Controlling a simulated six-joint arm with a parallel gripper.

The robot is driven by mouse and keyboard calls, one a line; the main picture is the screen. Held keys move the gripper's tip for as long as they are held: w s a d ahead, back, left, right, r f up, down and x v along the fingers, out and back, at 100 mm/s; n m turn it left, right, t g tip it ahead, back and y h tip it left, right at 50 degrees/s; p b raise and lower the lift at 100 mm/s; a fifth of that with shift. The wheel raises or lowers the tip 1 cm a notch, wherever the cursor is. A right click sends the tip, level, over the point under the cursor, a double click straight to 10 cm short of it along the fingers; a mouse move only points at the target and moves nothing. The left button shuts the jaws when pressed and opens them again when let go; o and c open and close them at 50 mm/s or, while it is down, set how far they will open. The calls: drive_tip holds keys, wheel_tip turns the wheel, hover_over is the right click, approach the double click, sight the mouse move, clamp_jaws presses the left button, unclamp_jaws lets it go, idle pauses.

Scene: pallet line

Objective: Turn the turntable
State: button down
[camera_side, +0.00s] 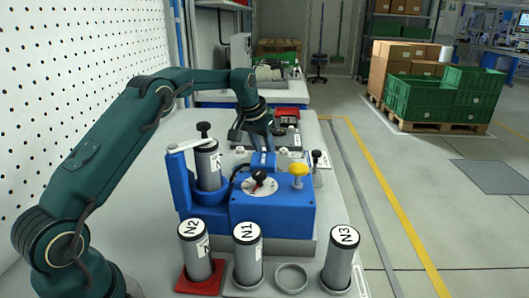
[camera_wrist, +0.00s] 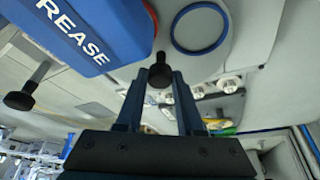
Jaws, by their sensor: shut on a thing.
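The turntable (camera_wrist: 215,55) shows in the wrist view as a pale grey round plate with a blue ring (camera_wrist: 174,33) on it. A black knob (camera_wrist: 159,72) stands at its near edge, between my fingertips. My gripper (camera_wrist: 159,84) is shut on this knob. In the side view my gripper (camera_side: 264,148) reaches down behind the blue machine (camera_side: 272,214). That machine hides most of the turntable and the knob there. A blue block with white lettering ending in "REASE" (camera_wrist: 75,30) is close by at upper left in the wrist view.
The blue machine carries a black-handled dial (camera_side: 260,186), a yellow knob (camera_side: 298,169) and a grey cylinder (camera_side: 208,165). Cylinders N2 (camera_side: 195,255), N1 (camera_side: 247,260) and N3 (camera_side: 341,262) stand in front. A pegboard wall (camera_side: 60,80) is at left.

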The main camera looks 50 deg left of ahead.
drive_tip(key=shift+w+r+n+g+y, duration=0.15)
drive_tip(key=shift+n+y, duration=0.3)
drive_tip(key=shift+n, duration=0.75)
drive_tip(key=shift+f+n+g+y, duration=0.15)
drive_tip(key=shift+n+y, duration=0.3)
drive_tip(key=shift+n, duration=0.75)
drive_tip(key=shift+r+n, duration=0.1)
drive_tip(key=shift+n, duration=0.4)
drive_tip(key=c, duration=0.5)
unclamp_jaws()
drive_tip(key=shift+d, duration=0.1)
drive_tip(key=shift+v, duration=2.55)
drive_tip(key=shift+c, duration=0.2)
